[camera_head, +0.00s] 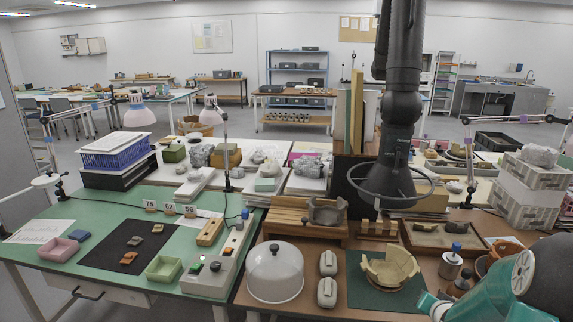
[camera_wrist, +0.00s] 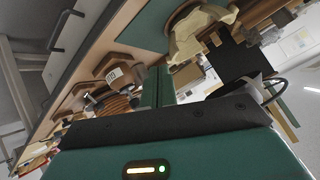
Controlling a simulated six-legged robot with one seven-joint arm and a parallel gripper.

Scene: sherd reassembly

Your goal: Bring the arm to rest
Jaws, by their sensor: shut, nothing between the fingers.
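My gripper (camera_head: 428,302) is at the lower right of the head view, with part of my teal arm behind it. It is low, close to the right edge of the dark green mat (camera_head: 372,296). In the wrist view the fingers of my gripper (camera_wrist: 157,84) are together with nothing between them. A beige, partly rebuilt pot (camera_head: 389,266) stands on the mat, left of and beyond my gripper. The pot also shows at the top of the wrist view (camera_wrist: 193,36). I cannot tell how far the gripper is above the table.
A clear dome (camera_head: 275,272) and two pale blocks stand left of the mat. A lamp with a ring (camera_head: 388,185) hangs over the back of the bench. A sand tray (camera_head: 443,236) lies behind the pot.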

